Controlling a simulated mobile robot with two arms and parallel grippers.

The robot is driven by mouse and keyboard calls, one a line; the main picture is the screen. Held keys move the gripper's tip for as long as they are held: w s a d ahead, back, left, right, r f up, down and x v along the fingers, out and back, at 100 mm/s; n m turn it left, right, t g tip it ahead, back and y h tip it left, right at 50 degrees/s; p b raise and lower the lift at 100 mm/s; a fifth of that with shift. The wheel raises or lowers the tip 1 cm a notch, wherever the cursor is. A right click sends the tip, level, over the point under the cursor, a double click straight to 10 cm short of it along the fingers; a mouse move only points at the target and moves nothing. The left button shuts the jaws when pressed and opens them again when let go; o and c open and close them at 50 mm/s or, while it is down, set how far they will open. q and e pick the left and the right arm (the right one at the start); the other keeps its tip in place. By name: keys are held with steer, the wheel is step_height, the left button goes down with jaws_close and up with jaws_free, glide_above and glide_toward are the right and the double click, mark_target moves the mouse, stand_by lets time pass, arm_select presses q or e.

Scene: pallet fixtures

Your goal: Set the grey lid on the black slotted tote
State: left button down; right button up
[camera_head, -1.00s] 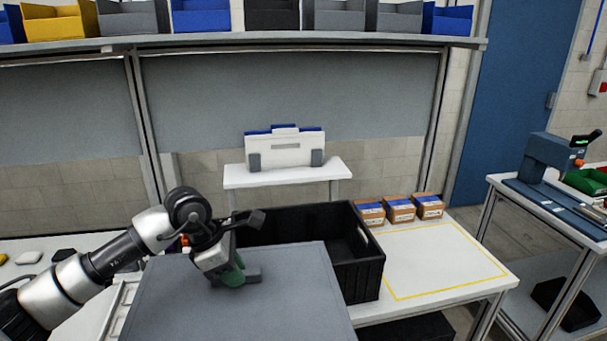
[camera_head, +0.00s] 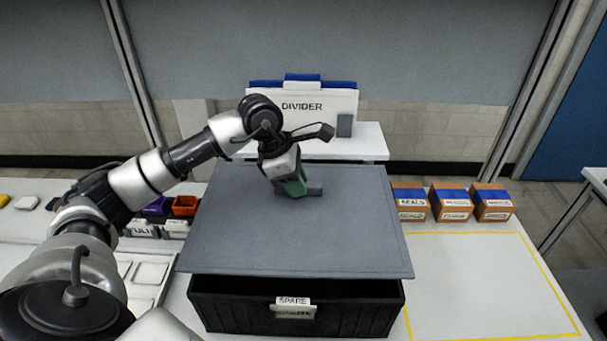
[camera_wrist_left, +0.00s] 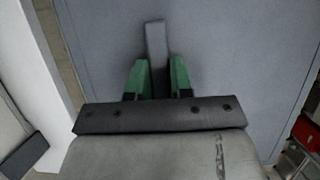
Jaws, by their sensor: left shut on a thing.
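The grey lid (camera_head: 300,240) is a flat panel held above the black tote (camera_head: 230,306), covering most of its opening from above. A dark gap shows between the lid's front edge and the tote's front wall. My left gripper (camera_head: 294,190) is shut on the lid's handle near the back middle of the lid. In the left wrist view, its green fingers (camera_wrist_left: 157,80) close on both sides of the grey handle (camera_wrist_left: 156,42), with the lid (camera_wrist_left: 225,60) behind. The tote carries a label reading SPARE. My right gripper is not in view.
Several small cartons (camera_head: 452,203) stand to the right at the back. A yellow-outlined area (camera_head: 480,280) on the table is empty. A white DIVIDER panel (camera_head: 300,108) stands behind. Small bins (camera_head: 184,206) and white trays (camera_head: 150,273) lie to the left.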

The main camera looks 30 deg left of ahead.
mark_target(297, 203)
arm_select(q)
steer(key=shift+s+f, duration=0.15)
steer(key=shift+f, duration=0.2)
steer(key=shift+f+b, duration=0.3)
steer(key=shift+b, duration=0.05)
steer(key=f+b, duration=0.1)
steer(key=f, duration=0.1)
steer(key=f+b, duration=0.1)
steer(key=shift+w+f, duration=0.2)
steer(key=shift+f, duration=0.15)
steer(key=shift+f+b, duration=0.45)
steer(key=shift+b, duration=0.1)
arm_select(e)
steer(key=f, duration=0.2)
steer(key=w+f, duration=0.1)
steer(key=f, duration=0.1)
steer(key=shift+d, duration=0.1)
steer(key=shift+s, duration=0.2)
arm_select(q)
steer(key=shift+b, duration=0.4)
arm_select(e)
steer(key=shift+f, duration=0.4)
arm_select(q)
steer(key=shift+f+b, duration=0.7)
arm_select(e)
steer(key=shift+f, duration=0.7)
